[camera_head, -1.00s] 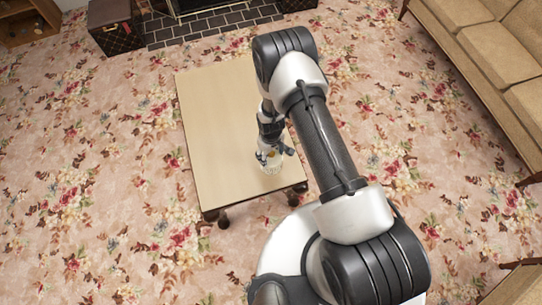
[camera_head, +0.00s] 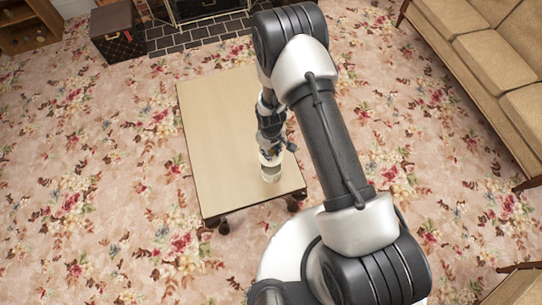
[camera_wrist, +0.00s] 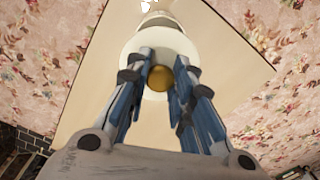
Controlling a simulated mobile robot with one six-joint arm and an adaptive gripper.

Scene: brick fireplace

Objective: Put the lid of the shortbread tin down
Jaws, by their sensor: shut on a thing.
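My gripper (camera_wrist: 160,82) is shut on the lid's round golden knob (camera_wrist: 161,78) in the wrist view. The pale, round lid (camera_wrist: 136,44) spreads out around the knob, beyond the fingers. In the head view, my gripper (camera_head: 271,146) is above the near right part of the table. The lid (camera_head: 268,159) shows there as a small pale shape under it. The pale shortbread tin (camera_head: 271,174) stands on the table just below the lid in the picture. The lid seems raised off it, but the gap is hard to judge.
The light wooden table (camera_head: 215,130) is otherwise bare, with wide free room to the left of the tin. A beige sofa (camera_head: 490,60) is at the right. A brown trunk (camera_head: 117,32) and the fireplace's dark hearth (camera_head: 200,32) are beyond the table.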

